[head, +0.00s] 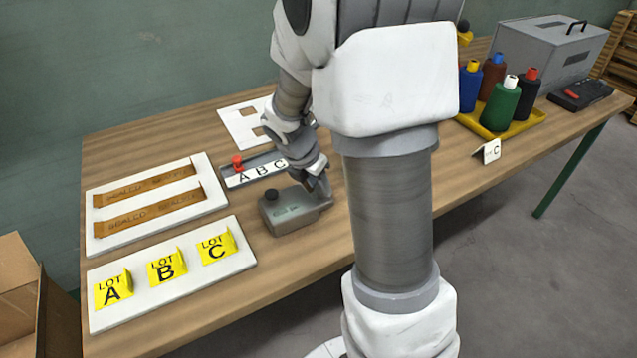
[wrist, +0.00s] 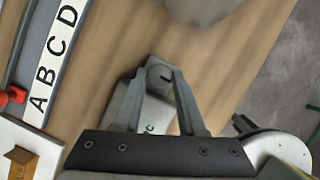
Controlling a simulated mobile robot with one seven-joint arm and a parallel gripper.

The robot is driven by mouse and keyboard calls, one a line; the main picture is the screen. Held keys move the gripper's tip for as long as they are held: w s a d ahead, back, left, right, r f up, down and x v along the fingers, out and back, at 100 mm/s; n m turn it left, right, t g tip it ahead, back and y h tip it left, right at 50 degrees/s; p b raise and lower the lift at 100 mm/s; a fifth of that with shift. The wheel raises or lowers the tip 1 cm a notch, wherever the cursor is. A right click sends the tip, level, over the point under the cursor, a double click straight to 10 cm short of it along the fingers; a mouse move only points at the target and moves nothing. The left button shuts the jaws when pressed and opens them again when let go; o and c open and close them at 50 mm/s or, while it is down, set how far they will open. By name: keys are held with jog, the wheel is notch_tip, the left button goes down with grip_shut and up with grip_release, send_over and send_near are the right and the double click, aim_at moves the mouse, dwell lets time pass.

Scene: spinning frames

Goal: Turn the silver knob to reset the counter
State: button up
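The counter (head: 296,212) is a small grey-green box on the bench, with a black button (head: 271,194) on top at its left end. My gripper (head: 320,186) is at the box's right end in the head view and points down at it. Part of the counter's pale body (wrist: 157,115) shows between the fingers. The knob is hidden in the head view.
A lettered strip (head: 258,170) with a red pointer (head: 238,163) at A lies behind the counter. White boards with brown strips (head: 150,238) and yellow lot tags (head: 175,296) lie to the left. A yellow tray (head: 538,117) of cones and a grey case (head: 548,55) stand at right.

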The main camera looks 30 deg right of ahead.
grip_shut()
jog(key=m+p, duration=0.1)
jog(key=m, duration=0.1)
jog(key=m+g+p, duration=0.1)
jog(key=shift+w+r+m+h, duration=0.15)
jog(key=shift+m+h, duration=0.15)
jog(key=shift+m, duration=0.1)
jog(key=m+g+p, duration=0.2)
jog(key=m, duration=0.1)
jog(key=shift+w+m+p, duration=0.15)
jog(key=shift+m+p, duration=0.15)
jog(key=shift+p, duration=0.1)
jog(key=m+g+p, duration=0.1)
jog(key=m+p, duration=0.1)
jog(key=m, duration=0.1)
jog(key=shift+w+m, duration=0.1)
jog(key=shift+m, duration=0.2)
jog(key=shift+w+d+m+g+y+p, duration=0.1)
jog(key=shift+m+g+y+p, duration=0.7)
jog(key=shift+m, duration=1.1)
